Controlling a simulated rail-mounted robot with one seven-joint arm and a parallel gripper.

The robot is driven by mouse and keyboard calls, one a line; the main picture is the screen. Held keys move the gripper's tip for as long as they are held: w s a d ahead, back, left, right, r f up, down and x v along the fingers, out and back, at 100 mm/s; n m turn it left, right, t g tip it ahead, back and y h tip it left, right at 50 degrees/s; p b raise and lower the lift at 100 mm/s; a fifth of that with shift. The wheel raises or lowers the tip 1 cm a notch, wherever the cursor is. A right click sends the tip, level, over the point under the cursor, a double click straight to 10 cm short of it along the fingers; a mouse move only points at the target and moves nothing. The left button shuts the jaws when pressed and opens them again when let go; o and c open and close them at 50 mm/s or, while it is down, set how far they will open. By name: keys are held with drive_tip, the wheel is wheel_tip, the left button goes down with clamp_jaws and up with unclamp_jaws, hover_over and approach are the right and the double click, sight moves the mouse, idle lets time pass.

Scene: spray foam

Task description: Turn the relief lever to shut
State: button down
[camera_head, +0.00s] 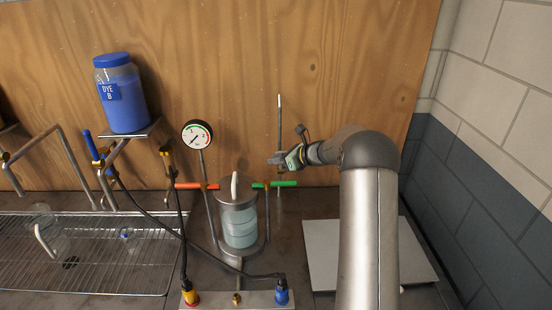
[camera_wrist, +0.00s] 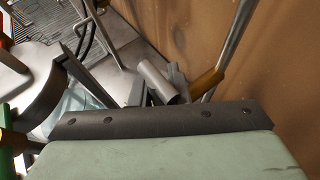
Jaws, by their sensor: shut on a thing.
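A green-handled lever (camera_head: 283,183) and a red-handled lever (camera_head: 198,186) stick out on opposite sides of the glass vessel's top. I cannot tell by label which is the relief lever. My gripper (camera_head: 278,160) is above the green handle, by a thin upright rod (camera_head: 280,115). In the wrist view my gripper (camera_wrist: 140,85) is shut on a small grey cylindrical piece (camera_wrist: 157,80), beside a brass fitting (camera_wrist: 207,82) on the rod. The fingers partly hide the piece. Part of a green handle (camera_wrist: 8,155) shows at the left edge there.
The glass vessel (camera_head: 240,228) stands left of my gripper, with a pressure gauge (camera_head: 198,135) behind it. A blue dye jar (camera_head: 122,95) stands on a raised shelf. A wire rack (camera_head: 100,270) is at left; a bare grey plate (camera_head: 415,260) lies at right. The wooden wall is close behind.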

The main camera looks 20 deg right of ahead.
drive_tip(key=c, duration=1.4)
unclamp_jaws()
drive_tip(key=b+v, duration=0.4)
drive_tip(key=v, duration=1.3)
drive_tip(key=shift+s+r+b, duration=0.15)
drive_tip(key=shift+r+b, duration=0.05)
drive_tip(key=shift+b, duration=0.15)
